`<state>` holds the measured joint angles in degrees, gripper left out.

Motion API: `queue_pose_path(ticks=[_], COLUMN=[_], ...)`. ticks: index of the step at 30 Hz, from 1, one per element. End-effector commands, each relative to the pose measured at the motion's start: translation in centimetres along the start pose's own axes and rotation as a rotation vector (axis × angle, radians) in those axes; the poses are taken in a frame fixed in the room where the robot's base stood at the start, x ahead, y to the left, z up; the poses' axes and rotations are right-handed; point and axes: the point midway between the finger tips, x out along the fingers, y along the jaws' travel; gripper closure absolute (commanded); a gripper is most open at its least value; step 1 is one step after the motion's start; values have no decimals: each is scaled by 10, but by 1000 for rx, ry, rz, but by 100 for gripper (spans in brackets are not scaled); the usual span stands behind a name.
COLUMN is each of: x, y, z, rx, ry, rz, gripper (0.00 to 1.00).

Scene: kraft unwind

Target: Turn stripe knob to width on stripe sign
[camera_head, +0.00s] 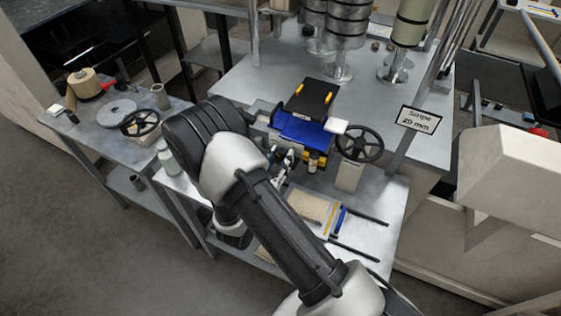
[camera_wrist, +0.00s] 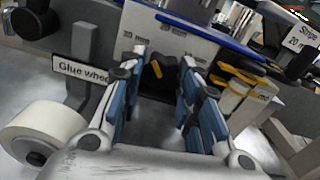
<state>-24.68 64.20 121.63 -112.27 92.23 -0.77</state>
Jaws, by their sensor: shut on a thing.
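The stripe sign (camera_head: 418,121) is a white plate with black text on a post at the right of the bench, reading "Stripe" and what looks like 20 mm. It also shows at the upper right of the wrist view (camera_wrist: 291,35). The stripe knob (camera_wrist: 157,72) is small and black with a yellow mark, on the grey front panel below a "20 mm" label (camera_wrist: 133,35). My gripper (camera_wrist: 163,68), with blue-padded fingers, is shut on the knob, one finger on each side. The fingers partly hide the knob and its scale. In the head view my arm hides most of the gripper.
A "Glue wheel" sign (camera_wrist: 83,73) and a white roll (camera_wrist: 42,135) stand left of my fingers. Yellow-and-black parts (camera_wrist: 236,82) sit close on the right. A black handwheel (camera_head: 359,143) is right of the blue-topped machine (camera_head: 305,128). A tray (camera_head: 312,207) lies in front.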

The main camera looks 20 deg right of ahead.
Motion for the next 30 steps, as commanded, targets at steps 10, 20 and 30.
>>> queue_pose_path(ticks=[10, 20, 30], x=[0, 0, 0], y=[2, 2, 3], z=[-3, -2, 0], rx=[327, 571, 691], ry=[1, 1, 1], rz=[0, 0, -1], gripper=[93, 93, 93])
